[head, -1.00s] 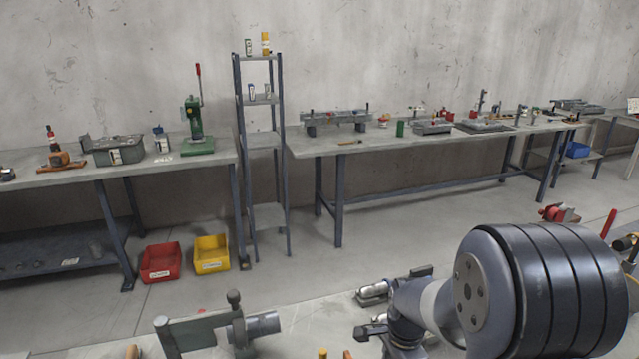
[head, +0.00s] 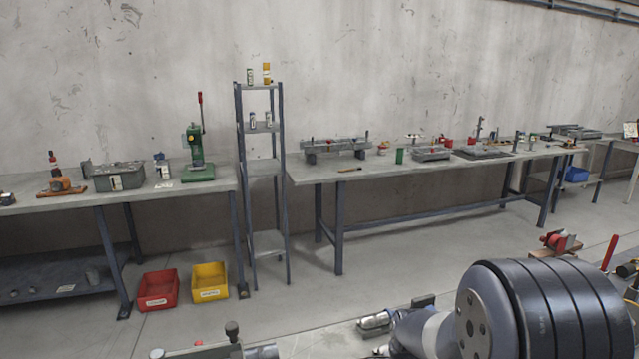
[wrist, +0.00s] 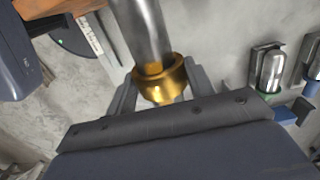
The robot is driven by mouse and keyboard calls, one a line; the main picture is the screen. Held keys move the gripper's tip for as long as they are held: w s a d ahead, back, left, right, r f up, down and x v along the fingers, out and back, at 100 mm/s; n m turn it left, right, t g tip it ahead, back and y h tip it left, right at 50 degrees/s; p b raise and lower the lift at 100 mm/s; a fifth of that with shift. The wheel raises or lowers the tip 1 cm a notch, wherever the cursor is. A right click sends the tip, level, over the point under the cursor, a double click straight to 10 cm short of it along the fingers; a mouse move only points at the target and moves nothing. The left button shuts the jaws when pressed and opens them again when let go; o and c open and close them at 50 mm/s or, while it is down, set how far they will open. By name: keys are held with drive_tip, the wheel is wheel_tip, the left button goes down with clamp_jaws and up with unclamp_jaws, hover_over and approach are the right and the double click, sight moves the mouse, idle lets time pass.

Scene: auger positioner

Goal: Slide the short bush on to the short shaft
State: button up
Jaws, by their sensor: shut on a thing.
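In the wrist view a brass bush (wrist: 161,84) with a wide collar sits between the two fingers of my gripper (wrist: 160,92), which is shut on it. A smooth steel shaft (wrist: 142,28) runs from the top of the view down to the bush, and the two look lined up. I cannot tell whether the bush is around the shaft's end or only against it. In the head view my gripper and the bush are not visible. A grey metal fixture (head: 232,350) with a knob and a short cylinder is cut off by the bottom edge.
In the wrist view a metal cylinder in a holder (wrist: 268,68) stands at the right, and an orange-brown block (wrist: 58,12) is at upper left. In the head view, benches with tools, a shelf rack (head: 262,170), and red (head: 158,290) and yellow (head: 210,282) bins line the wall.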

drive_tip(key=shift+a, duration=0.2)
drive_tip(key=shift+s+a, duration=0.35)
drive_tip(key=shift+a, duration=0.7)
drive_tip(key=shift+s+a, duration=0.4)
drive_tip(key=shift+a, duration=0.65)
drive_tip(key=shift+s+a, duration=0.35)
drive_tip(key=shift+a, duration=0.7)
drive_tip(key=o, duration=1.2)
drive_tip(key=shift+c, duration=0.2)
wheel_tip(320, 180, up, 11)
drive_tip(key=shift+f, duration=0.25)
wheel_tip(320, 180, down, 10)
drive_tip(key=shift+f, duration=0.15)
drive_tip(key=shift+d+f, duration=0.15)
drive_tip(key=shift+d, duration=0.05)
drive_tip(key=shift+w+d, duration=0.15)
drive_tip(key=shift+d, duration=0.15)
